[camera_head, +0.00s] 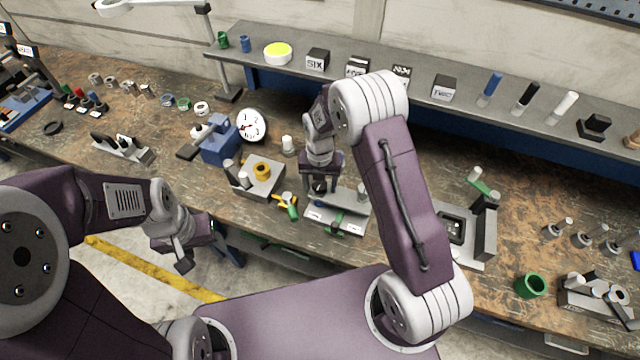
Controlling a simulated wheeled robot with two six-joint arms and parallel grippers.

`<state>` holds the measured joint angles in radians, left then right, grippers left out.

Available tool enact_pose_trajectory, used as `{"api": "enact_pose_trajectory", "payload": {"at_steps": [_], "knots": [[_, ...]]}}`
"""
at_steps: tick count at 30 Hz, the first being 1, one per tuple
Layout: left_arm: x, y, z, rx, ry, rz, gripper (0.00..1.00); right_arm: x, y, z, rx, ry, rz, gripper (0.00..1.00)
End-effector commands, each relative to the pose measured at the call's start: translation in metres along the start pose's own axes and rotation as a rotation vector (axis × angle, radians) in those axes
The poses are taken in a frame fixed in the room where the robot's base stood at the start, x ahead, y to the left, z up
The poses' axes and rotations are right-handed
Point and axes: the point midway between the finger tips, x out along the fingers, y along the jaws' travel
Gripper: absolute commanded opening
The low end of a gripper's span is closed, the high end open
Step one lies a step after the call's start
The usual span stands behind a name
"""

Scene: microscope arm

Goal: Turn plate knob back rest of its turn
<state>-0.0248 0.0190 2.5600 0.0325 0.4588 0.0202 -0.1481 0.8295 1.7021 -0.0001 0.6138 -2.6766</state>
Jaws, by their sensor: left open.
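My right gripper (320,186) points down over a small grey fixture with a flat plate (352,212) near the front of the bench. Its fingers are on either side of a small dark knob-like part at the plate's left end. The picture is too small to tell whether they touch it. A green part (338,222) shows on the fixture's front side. My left gripper (190,252) is open and empty, in front of the bench edge at the left, well apart from the fixture.
A blue vise (220,145) and clock dial (251,125) are farther left. A grey tray-like fixture (484,235) stands right. A shelf (420,80) runs behind.

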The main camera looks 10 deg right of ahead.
Motion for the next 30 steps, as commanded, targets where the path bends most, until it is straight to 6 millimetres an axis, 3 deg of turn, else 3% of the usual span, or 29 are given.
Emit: {"api": "enact_pose_trajectory", "payload": {"at_steps": [5,12,16,30], "knots": [[0.002,0.000,0.000,0.000,0.000,0.000,0.58,-0.011,0.001,0.002,0.000,-0.005,0.002,0.62],[0.010,0.000,0.001,0.000,0.000,0.000,0.58,-0.064,0.001,0.001,0.000,-0.005,0.002,0.62],[0.011,0.000,0.001,0.000,0.000,0.000,0.58,-0.083,0.000,0.001,0.000,-0.001,0.001,0.62],[0.011,0.000,0.001,0.000,0.000,0.000,0.58,-0.090,0.000,0.001,0.000,0.001,0.000,0.62]]}}
